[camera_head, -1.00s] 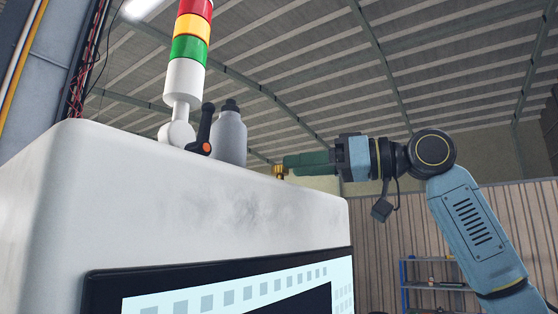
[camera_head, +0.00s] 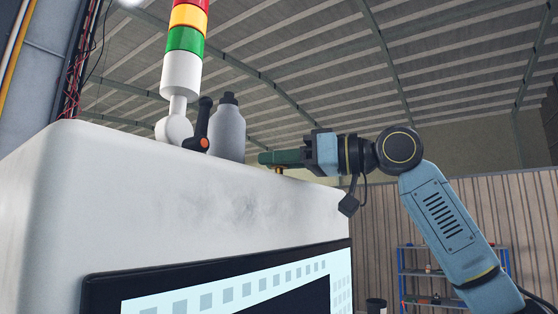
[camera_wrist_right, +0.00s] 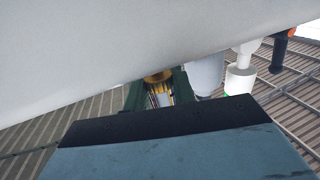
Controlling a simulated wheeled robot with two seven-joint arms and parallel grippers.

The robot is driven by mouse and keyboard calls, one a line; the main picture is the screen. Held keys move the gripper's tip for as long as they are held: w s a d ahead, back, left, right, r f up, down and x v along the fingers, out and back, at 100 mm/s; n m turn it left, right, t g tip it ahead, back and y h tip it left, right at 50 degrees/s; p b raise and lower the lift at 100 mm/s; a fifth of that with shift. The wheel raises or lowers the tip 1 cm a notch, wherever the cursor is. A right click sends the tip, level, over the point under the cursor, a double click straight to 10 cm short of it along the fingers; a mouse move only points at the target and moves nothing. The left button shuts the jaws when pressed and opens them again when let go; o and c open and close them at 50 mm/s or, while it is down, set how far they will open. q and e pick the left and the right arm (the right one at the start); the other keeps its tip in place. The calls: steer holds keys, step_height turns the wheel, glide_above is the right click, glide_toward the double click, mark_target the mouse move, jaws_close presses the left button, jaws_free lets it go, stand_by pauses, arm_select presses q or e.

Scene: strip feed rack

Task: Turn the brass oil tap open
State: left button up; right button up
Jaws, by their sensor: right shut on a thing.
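The brass oil tap (camera_head: 279,170) stands at the right part of the white cabinet's top edge. Only a little of its brass shows below my right gripper (camera_head: 268,158), whose green fingers lie level across it from the right. In the right wrist view the brass tap (camera_wrist_right: 158,78) sits between the two green fingers of my right gripper (camera_wrist_right: 158,92), which is shut on it. The tap's lever and how far it is turned are hidden by the fingers. My left gripper is not in view.
The white cabinet (camera_head: 130,190) fills the left and middle. A grey bottle (camera_head: 228,132), a black lever with an orange knob (camera_head: 203,130) and a signal tower (camera_head: 184,40) stand on top, left of the gripper. A blue shelf (camera_head: 430,270) stands far back right.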

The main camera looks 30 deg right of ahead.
steer(key=shift+n+g+y, duration=0.3)
steer(key=shift+g, duration=0.1)
steer(key=n+g+y, duration=0.1)
steer(key=g, duration=0.1)
steer(key=shift+n+g+y, duration=0.3)
steer(key=shift+n+y, duration=0.1)
steer(key=shift+n+g+y, duration=1)
steer(key=shift+n+g, duration=0.7)
steer(key=shift+g, duration=0.6)
steer(key=o, duration=1)
steer(key=shift+d, duration=0.15)
